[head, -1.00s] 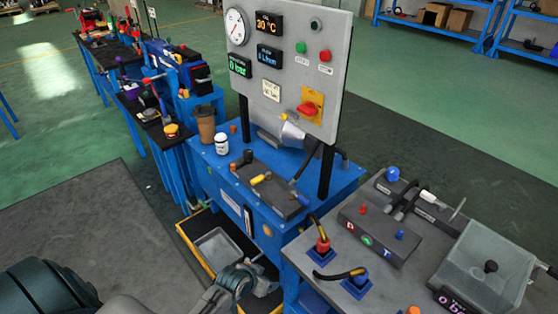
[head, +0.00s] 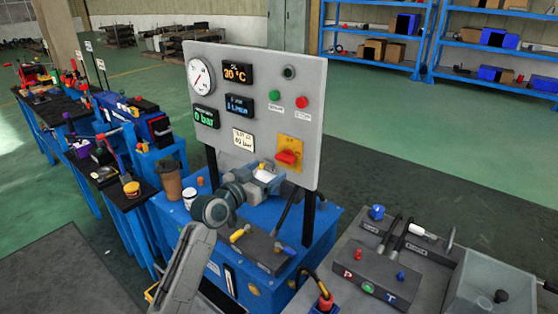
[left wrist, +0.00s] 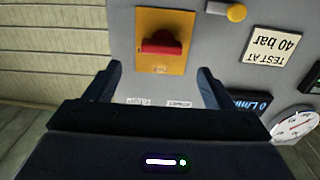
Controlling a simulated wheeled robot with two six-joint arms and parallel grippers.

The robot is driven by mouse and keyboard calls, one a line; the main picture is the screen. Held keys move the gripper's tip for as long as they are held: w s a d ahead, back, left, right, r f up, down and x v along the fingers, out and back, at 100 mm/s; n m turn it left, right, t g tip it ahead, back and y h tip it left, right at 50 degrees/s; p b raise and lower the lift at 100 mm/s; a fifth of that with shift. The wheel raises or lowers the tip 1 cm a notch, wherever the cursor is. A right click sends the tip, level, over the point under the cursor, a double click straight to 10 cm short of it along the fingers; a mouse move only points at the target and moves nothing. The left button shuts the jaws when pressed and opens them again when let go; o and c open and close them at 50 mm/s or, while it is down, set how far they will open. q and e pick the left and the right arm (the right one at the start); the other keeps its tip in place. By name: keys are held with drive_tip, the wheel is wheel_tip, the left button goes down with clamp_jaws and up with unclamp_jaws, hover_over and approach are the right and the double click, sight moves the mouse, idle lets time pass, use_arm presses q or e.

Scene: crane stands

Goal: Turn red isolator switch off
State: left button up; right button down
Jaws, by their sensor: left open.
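The red isolator switch (head: 287,157) sits on a yellow-orange plate (head: 292,142) at the lower right of the upright grey panel (head: 250,60). In the left wrist view the red switch (left wrist: 161,43) lies ahead of the fingers, its bar running across the picture, and the view appears upside down. My left gripper (head: 270,172) is just left of and below the switch in the head view. In the left wrist view its two fingers (left wrist: 157,82) are apart and empty, with a gap to the switch. My right gripper is not seen.
The panel also carries a dial gauge (head: 201,76), small displays, a green button (head: 276,94) and a red button (head: 302,101). A brown cup (head: 170,180) and a white cup (head: 190,197) stand on the blue bench left of my arm. A grey bench (head: 400,262) is at right.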

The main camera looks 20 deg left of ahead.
sight(282, 160)
use_arm(q)
drive_tip(key=p+x, duration=0.1)
drive_tip(key=x, duration=0.5)
drive_tip(key=shift+w+a, duration=0.1)
drive_tip(key=shift+w, duration=0.05)
drive_tip(key=shift+w+d, duration=0.25)
drive_tip(key=shift+w, duration=0.25)
drive_tip(key=shift+w+f, duration=0.1)
drive_tip(key=shift+f, duration=0.05)
drive_tip(key=c, duration=1)
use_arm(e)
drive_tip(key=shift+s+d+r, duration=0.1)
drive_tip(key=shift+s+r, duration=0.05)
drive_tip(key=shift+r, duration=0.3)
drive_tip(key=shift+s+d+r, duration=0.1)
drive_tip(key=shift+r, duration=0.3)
